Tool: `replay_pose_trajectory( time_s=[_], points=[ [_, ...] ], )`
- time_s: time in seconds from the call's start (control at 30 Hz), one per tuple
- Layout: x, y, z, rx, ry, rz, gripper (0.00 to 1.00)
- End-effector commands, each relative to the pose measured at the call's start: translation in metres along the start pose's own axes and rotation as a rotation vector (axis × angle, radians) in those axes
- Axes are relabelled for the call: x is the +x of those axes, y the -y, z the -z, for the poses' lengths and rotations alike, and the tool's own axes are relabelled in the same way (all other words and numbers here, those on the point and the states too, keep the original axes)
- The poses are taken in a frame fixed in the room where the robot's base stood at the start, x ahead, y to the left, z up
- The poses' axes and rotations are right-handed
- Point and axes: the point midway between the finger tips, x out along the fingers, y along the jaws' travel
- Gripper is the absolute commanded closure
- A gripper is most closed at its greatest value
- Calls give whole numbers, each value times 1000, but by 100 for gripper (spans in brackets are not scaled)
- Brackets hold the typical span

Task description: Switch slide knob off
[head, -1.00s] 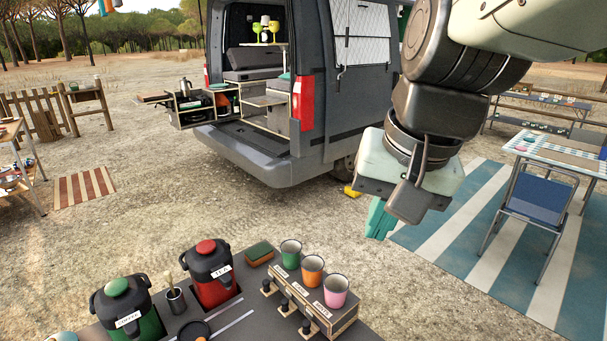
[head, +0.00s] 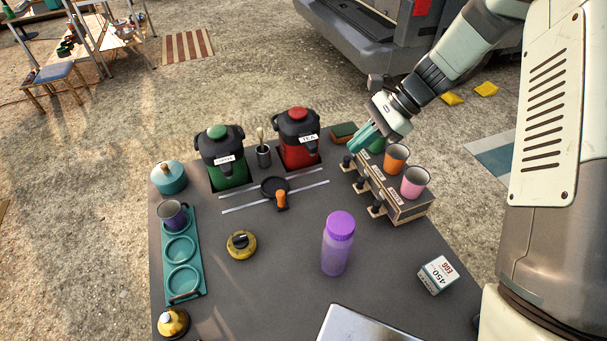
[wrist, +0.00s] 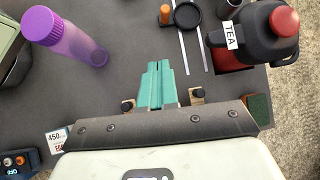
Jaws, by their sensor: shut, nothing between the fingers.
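My gripper (head: 354,146) has teal fingers, shut and empty, above the far-left end of the wooden cup rack; the closed fingers also show in the wrist view (wrist: 160,72). A small dark box (wrist: 17,164) with orange knobs and the word OFF is cut by the lower left corner of the wrist view, well away from my fingers. Its switch position is too small to read, and I cannot find the box in the head view. I cannot tell for certain which part is the slide knob.
The wooden rack (head: 408,212) has black knobs and cups close to my gripper. Red (head: 298,150) and green (head: 229,178) flasks stand left of it. A purple bottle (head: 337,252) and an egg box (head: 437,275) stand nearer. The table between bottle and rack is clear.

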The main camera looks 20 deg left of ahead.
Motion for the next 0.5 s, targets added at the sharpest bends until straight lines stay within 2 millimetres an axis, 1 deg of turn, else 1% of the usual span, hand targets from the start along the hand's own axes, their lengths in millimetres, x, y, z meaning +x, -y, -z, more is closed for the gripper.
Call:
replay_pose_trajectory(
  time_s=[0.03,0.1,0.2,0.33,0.5],
  points=[
    [18,2,8,35,32,-7,100],
    [36,6,16,80,67,-8,100],
    [55,8,24,128,103,-9,100],
    [69,10,29,163,128,-10,100],
    [72,10,30,172,135,-10,100]
  ],
)
